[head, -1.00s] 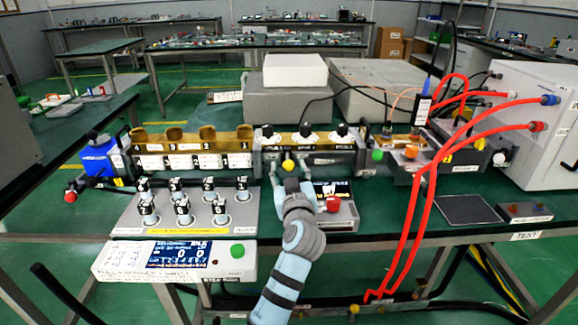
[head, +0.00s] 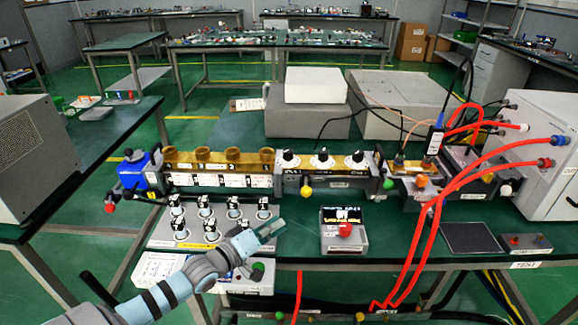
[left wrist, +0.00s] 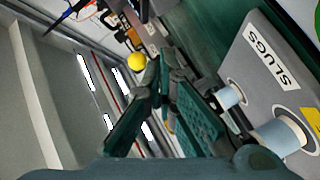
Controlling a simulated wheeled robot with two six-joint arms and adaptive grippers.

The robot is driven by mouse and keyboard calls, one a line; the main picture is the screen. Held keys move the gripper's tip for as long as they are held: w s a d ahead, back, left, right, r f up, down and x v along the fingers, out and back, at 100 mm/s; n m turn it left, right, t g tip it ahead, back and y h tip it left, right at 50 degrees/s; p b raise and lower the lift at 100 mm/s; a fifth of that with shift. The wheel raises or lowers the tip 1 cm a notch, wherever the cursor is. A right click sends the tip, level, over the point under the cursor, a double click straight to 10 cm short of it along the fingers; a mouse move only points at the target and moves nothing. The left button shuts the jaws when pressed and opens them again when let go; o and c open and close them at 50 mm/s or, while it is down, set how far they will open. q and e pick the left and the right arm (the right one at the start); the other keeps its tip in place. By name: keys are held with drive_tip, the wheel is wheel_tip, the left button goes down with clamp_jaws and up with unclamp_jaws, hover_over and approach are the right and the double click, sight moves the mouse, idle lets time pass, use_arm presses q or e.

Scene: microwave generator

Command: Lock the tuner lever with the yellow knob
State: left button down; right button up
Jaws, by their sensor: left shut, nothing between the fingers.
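The tuner (head: 325,162) is a metal block with several black-and-white dials on top. A small yellow knob (head: 306,191) on its lever sits low on the tuner's front face. The yellow knob also shows as a ball in the left wrist view (left wrist: 136,62), just beyond and left of the fingertips. My left gripper (head: 270,230) is shut and empty, in front of and to the left of the knob, apart from it. Its fingers (left wrist: 163,75) meet at the tips in the left wrist view. My right gripper is not in view.
A slugs tray (head: 200,240) with several upright pieces lies under and left of my left gripper. A grey box with a red button (head: 345,230) stands right of it. A green knob (head: 388,184) sits right of the tuner. Red cables (head: 428,230) hang further right.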

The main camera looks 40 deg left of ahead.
sight(306, 191)
use_arm(q)
drive_tip(key=s+a+r+n+p, duration=0.1)
drive_tip(key=a+r, duration=0.1)
drive_tip(key=s+a+r+n, duration=0.1)
drive_tip(key=a+r+n, duration=0.1)
drive_tip(key=s+a+r+n+p, duration=0.1)
drive_tip(key=a+r, duration=0.1)
drive_tip(key=r, duration=0.1)
drive_tip(key=shift+a+n+p, duration=0.3)
drive_tip(key=shift+a+n, duration=0.1)
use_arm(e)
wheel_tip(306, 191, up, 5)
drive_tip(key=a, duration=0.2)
use_arm(q)
drive_tip(key=w+d+f+b, duration=0.2)
drive_tip(key=w+d+b, duration=0.2)
drive_tip(key=w+b, duration=0.3)
drive_tip(key=w, duration=0.5)
drive_tip(key=shift+d+f+b, duration=0.15)
drive_tip(key=shift+f+b, duration=0.05)
drive_tip(key=shift+b, duration=0.15)
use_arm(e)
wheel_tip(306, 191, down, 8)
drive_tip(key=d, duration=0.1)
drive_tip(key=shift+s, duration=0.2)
use_arm(q)
drive_tip(key=shift+w, duration=0.1)
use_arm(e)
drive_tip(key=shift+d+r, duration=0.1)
